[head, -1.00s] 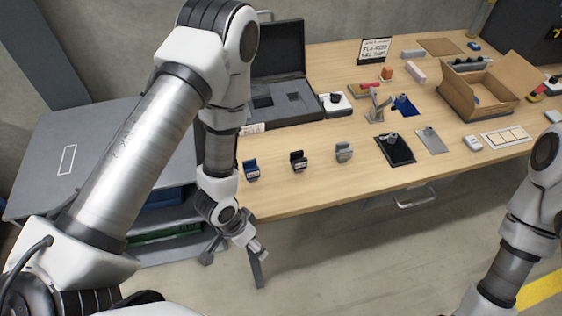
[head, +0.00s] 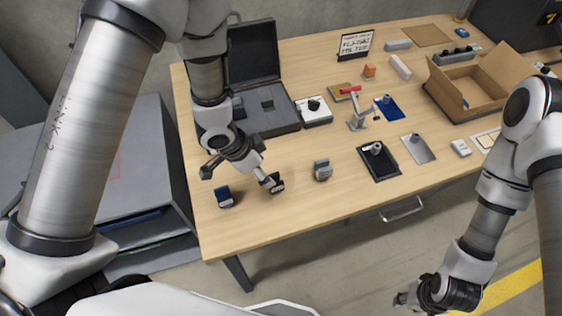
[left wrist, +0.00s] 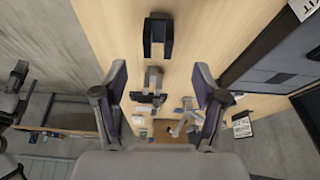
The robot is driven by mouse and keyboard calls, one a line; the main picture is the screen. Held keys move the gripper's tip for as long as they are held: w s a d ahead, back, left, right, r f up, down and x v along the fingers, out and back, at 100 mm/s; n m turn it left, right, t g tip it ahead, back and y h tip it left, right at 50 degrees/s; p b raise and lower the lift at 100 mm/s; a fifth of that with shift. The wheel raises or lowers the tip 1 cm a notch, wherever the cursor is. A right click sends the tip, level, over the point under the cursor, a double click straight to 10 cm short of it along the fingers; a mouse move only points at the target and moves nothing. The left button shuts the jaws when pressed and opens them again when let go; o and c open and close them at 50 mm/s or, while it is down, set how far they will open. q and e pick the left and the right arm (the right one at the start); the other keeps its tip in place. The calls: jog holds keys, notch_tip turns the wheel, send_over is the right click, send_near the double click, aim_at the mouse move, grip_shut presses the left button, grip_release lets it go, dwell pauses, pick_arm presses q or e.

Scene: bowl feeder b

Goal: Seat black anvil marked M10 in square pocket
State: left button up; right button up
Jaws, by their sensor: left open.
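The black anvil (head: 278,184) stands on the table's front left, between a blue anvil (head: 225,197) and a grey anvil (head: 322,171); its marking is too small to read. My left gripper (head: 268,180) is right at the black anvil and partly covers it in the head view. In the left wrist view my left gripper (left wrist: 160,92) has its fingers wide apart, with nothing clamped; a black anvil (left wrist: 158,36) shows ahead. The open dark case (head: 285,124) behind has a square pocket (head: 267,105). My right gripper (head: 403,299) hangs low, off the table's front.
An open cardboard box (head: 470,92) is at the back right. Bare wood lies before the case.

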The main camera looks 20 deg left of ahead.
aim_at(275, 179)
pick_arm(q)
jog(key=shift+w+d+f, duration=0.15)
jog(key=shift+w+f, duration=0.15)
jog(key=shift+f, duration=0.15)
jog(key=shift+w+d+f, duration=0.15)
jog(key=shift+w+f, duration=0.1)
jog(key=shift+f, duration=0.2)
jog(key=f, duration=0.1)
jog(key=d+f+p, duration=0.1)
jog(key=shift+s+d+f, duration=0.2)
jog(key=shift+s+f, duration=0.15)
jog(key=shift+w+d+f, duration=0.15)
jog(key=shift+w+f, duration=0.25)
jog(key=shift+f, duration=0.25)
jog(key=shift+w+d+f, duration=0.1)
jog(key=shift+w+f, duration=0.3)
jog(key=shift+f, duration=0.2)
jog(key=shift+s, duration=0.1)
jog(key=shift+s+r, duration=0.15)
jog(key=c, duration=0.6)
jog(key=shift+s, duration=0.1)
jog(key=c, duration=0.5)
grip_shut()
